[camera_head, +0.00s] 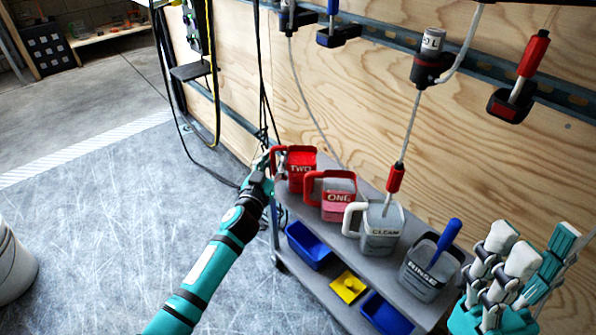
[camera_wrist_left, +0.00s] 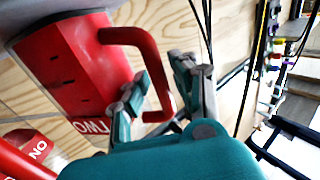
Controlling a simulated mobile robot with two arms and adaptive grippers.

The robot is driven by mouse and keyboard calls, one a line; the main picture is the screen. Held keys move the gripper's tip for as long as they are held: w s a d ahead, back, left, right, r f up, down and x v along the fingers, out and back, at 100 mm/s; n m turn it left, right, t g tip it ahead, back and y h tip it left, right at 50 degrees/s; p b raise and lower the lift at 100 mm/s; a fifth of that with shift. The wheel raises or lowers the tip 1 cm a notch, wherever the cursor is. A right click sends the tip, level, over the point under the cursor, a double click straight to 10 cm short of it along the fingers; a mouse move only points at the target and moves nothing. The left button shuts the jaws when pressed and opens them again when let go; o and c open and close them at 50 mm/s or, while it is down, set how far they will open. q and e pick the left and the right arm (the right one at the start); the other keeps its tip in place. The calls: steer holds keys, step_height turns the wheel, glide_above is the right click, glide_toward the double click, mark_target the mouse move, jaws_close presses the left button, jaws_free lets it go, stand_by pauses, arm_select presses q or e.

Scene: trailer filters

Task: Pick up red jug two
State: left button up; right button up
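Red jug two (camera_head: 300,169) stands upright at the far left end of the cart's top, marked "TWO". My left gripper (camera_head: 266,171) is at its handle side. In the left wrist view, the jug (camera_wrist_left: 75,62) appears tilted by the camera angle, and its red handle (camera_wrist_left: 148,50) passes between the two fingers of my left gripper (camera_wrist_left: 160,88). These fingers are apart, with a gap beside the handle; firm contact is not visible. My right gripper (camera_head: 530,250) is at the lower right, fingers spread and empty, beyond the cart's right end.
Red jug "ONE" (camera_head: 338,199), the "CLEAN" jug (camera_head: 381,232) and the "RINSE" jug (camera_head: 431,272) line the grey cart (camera_head: 412,299). Blue bins (camera_head: 308,246) and a yellow one (camera_head: 348,287) sit on its lower shelf. A plywood wall (camera_head: 370,110) stands behind.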

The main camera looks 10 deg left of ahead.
arm_select(q)
steer(key=shift+w, duration=0.2)
jaws_close()
stand_by(0.3)
steer(key=shift+r, duration=0.15)
